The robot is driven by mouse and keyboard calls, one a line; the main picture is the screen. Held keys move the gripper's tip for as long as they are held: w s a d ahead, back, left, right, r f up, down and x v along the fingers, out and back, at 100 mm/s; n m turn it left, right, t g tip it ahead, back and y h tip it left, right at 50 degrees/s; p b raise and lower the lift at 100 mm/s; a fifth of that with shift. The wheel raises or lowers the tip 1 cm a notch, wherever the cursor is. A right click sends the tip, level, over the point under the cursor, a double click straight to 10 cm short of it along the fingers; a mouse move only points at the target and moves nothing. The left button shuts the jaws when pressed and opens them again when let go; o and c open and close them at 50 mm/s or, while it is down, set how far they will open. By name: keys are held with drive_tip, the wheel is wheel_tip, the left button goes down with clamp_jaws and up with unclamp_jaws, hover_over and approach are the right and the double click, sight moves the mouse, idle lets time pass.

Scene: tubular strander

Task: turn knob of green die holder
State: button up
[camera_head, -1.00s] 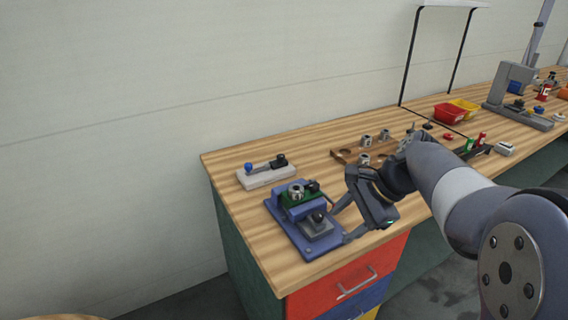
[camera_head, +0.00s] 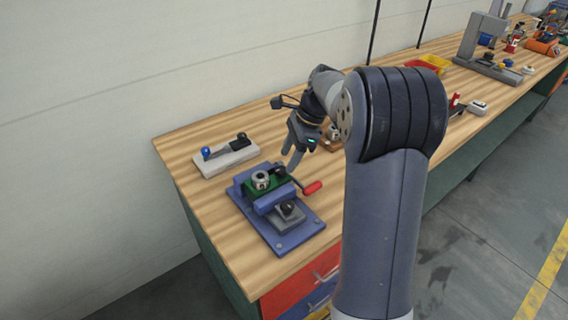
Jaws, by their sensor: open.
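The green die holder (camera_head: 254,189) sits on a blue fixture (camera_head: 262,232) near the left end of the bench. A silver round die (camera_head: 261,180) stands in it. A dark knob (camera_head: 280,172) is at the holder's right side. My gripper (camera_head: 290,161) is open and empty, its fingers pointing down just above and behind this knob. I cannot tell whether a fingertip touches it. A second black knob (camera_head: 288,207) sits on the grey block at the front of the fixture.
A crank with a red handle (camera_head: 312,188) sticks out right of the fixture. A light grey block (camera_head: 226,158) with blue and black knobs lies behind left. A wooden rack (camera_head: 331,145) is partly hidden by my arm. The bench's left end (camera_head: 185,146) is clear.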

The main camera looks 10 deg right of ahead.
sight(283, 169)
drive_tip(key=shift+x, duration=1.8)
drive_tip(key=c, duration=1)
